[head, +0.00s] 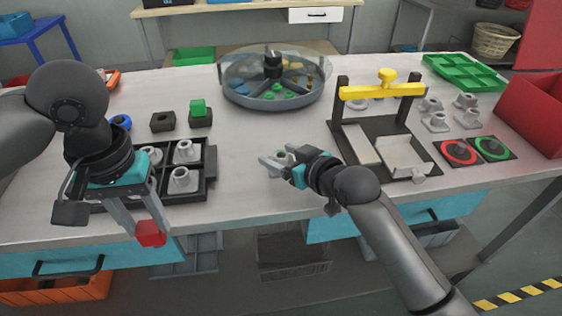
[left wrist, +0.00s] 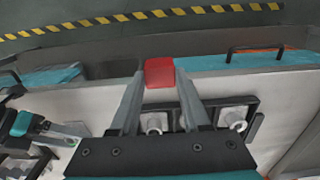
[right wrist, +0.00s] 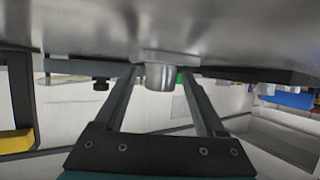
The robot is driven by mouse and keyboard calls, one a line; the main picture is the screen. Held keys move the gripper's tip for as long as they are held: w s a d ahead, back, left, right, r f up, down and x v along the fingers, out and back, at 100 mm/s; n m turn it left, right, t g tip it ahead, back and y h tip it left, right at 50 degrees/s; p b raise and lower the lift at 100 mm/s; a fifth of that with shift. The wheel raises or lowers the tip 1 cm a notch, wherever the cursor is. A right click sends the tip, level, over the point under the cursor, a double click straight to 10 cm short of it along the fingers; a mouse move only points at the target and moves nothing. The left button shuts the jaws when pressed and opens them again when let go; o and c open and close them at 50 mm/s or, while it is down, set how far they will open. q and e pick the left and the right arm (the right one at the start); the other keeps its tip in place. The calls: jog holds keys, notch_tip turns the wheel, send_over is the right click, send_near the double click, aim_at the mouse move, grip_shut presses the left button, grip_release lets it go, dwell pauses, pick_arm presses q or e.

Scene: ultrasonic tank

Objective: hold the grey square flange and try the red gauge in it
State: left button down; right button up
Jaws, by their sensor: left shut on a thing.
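My left gripper (head: 150,228) is shut on a red block, the red gauge (head: 151,234), in front of the table's near edge. The gauge also shows between the fingertips in the left wrist view (left wrist: 160,73). My right gripper (head: 275,164) is low over the middle of the table. In the right wrist view its fingers stand apart on both sides of a grey flange's round hub (right wrist: 160,77), with gaps beside the hub. The flange's plate lies beyond the fingertips, partly hidden; contact cannot be told.
A black compartment tray (head: 211,172) holds several grey flanges left of centre. A round clear-lidded tank (head: 275,98) stands behind. A yellow-barred stand (head: 385,92), red and green ring pads (head: 476,160) and a red bin (head: 535,105) are at right.

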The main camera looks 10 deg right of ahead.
pick_arm(q)
notch_tip(320, 180, up, 3)
jog(key=p, duration=0.2)
jog(key=shift+f+p, duration=0.15)
jog(key=shift+p, duration=0.2)
pick_arm(e)
jog(key=v, duration=1.2)
pick_arm(q)
jog(key=shift+s, duration=0.1)
pick_arm(e)
jog(key=shift+s+d, duration=0.1)
